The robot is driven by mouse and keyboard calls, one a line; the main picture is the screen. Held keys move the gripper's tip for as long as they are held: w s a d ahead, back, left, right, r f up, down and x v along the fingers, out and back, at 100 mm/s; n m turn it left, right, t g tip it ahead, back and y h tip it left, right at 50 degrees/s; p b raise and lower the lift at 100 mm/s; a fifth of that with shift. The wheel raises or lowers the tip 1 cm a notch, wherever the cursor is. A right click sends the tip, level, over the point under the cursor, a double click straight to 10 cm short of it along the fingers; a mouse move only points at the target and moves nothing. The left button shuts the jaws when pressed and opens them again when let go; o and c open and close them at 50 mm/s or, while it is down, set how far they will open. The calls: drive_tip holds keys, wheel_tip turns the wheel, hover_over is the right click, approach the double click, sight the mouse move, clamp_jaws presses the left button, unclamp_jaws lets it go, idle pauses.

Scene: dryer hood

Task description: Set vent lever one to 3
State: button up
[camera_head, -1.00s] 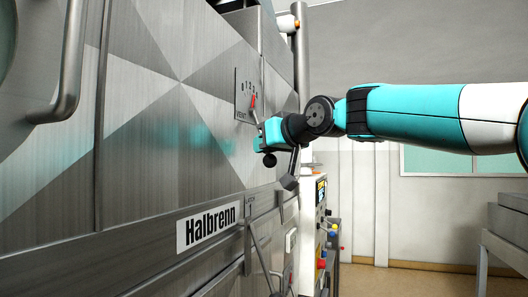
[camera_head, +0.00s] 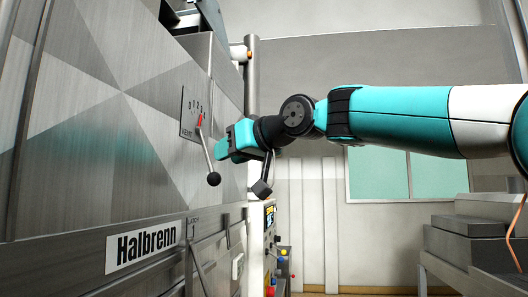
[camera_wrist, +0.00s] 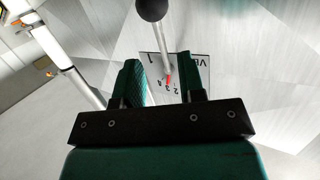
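Vent lever one (camera_head: 207,158) is a metal rod with a black ball knob, hanging down and slightly right from its plate (camera_head: 187,125) on the steel hood front. The plate carries a numbered scale and a red pointer (camera_head: 200,121); I cannot tell exactly which number it marks. In the wrist view the plate (camera_wrist: 203,66) appears upside down, and the lever's knob (camera_wrist: 152,10) is at the top. My gripper (camera_head: 222,150) is just right of the lever in the head view. In the wrist view its fingers (camera_wrist: 160,70) are apart with nothing gripped; the rod shows beyond and between their tips.
A Halbrenn nameplate (camera_head: 145,247) is below the lever on the hood front. A control panel (camera_head: 269,240) and a vertical post (camera_head: 252,100) are at the hood's right end. A grey bench (camera_head: 460,245) stands at far right.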

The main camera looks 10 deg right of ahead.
drive_tip(key=b+v, duration=0.2)
drive_tip(key=v, duration=0.8)
drive_tip(key=shift+s, duration=0.1)
drive_tip(key=s+f+g+h, duration=0.2)
drive_tip(key=s+f+g, duration=0.15)
drive_tip(key=f, duration=0.85)
drive_tip(key=s+f+g+h, duration=0.15)
drive_tip(key=s+f, duration=0.25)
drive_tip(key=f, duration=0.7)
drive_tip(key=s+d+f+g+h, duration=0.1)
drive_tip(key=s+d+f+g, duration=0.1)
drive_tip(key=s+f, duration=0.7)
drive_tip(key=s+d+f+g+h, duration=0.1)
drive_tip(key=s+d+f+g, duration=0.2)
drive_tip(key=s+f, duration=0.6)
drive_tip(key=shift+d+f+g, duration=0.25)
drive_tip(key=shift+f+g, duration=0.1)
drive_tip(key=shift+g, duration=0.45)
drive_tip(key=shift+w+h, duration=0.1)
drive_tip(key=shift+h, duration=0.15)
